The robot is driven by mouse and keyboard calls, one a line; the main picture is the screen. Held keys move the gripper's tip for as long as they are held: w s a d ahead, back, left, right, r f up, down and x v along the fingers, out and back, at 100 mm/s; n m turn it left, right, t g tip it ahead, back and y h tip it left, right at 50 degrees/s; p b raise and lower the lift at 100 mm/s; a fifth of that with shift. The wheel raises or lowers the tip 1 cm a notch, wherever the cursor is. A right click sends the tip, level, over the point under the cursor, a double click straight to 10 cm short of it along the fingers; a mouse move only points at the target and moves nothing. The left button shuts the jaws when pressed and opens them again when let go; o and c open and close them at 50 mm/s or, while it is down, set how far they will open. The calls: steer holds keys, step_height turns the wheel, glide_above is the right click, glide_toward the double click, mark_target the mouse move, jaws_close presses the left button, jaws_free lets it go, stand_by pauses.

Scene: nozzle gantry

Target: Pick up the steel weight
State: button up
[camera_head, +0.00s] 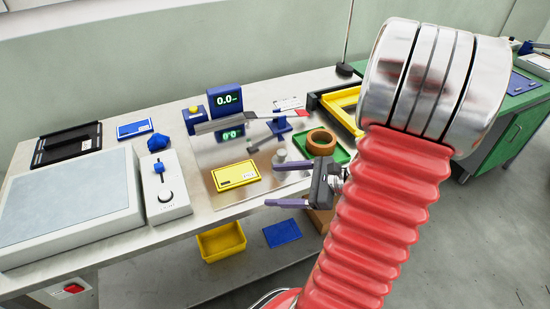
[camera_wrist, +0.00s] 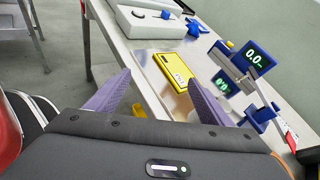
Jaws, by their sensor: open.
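A small grey metal cylinder, which looks like the steel weight (camera_head: 279,155), stands on the shiny metal plate (camera_head: 208,158) on the bench, just beyond my gripper's upper finger. The wrist view also shows my open gripper (camera_wrist: 160,82), with the bench edge and a yellow panel beyond the fingertips.
A blue display (camera_head: 226,100) reads 0.0, with a slanted metal beam (camera_head: 235,122) in front. A yellow panel (camera_head: 235,176) lies on the plate. A green tray (camera_head: 337,155) with a brown ring (camera_head: 321,141) is at right. A yellow bin (camera_head: 221,241) sits below the bench.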

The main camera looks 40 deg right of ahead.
mark_target(298, 177)
steer(key=s+d+f+m+t+h, duration=0.1)
steer(key=s+d+m+t+h, duration=0.1)
steer(key=d+m, duration=0.2)
steer(key=s+d+f+m+t+h, duration=0.2)
steer(key=d+m+h, duration=0.1)
steer(key=d, duration=0.5)
steer(key=shift+s+m, duration=0.3)
steer(key=shift+m, duration=0.2)
steer(key=shift+f, duration=0.1)
steer(key=shift+x, duration=4.3)
steer(key=shift+w, duration=0.1)
steer(key=shift+r+x, duration=0.2)
steer(key=shift+x, duration=2.35)
steer(key=shift+d, duration=0.1)
steer(key=shift+c, duration=0.3)
steer(key=shift+r, duration=0.1)
jaws_close()
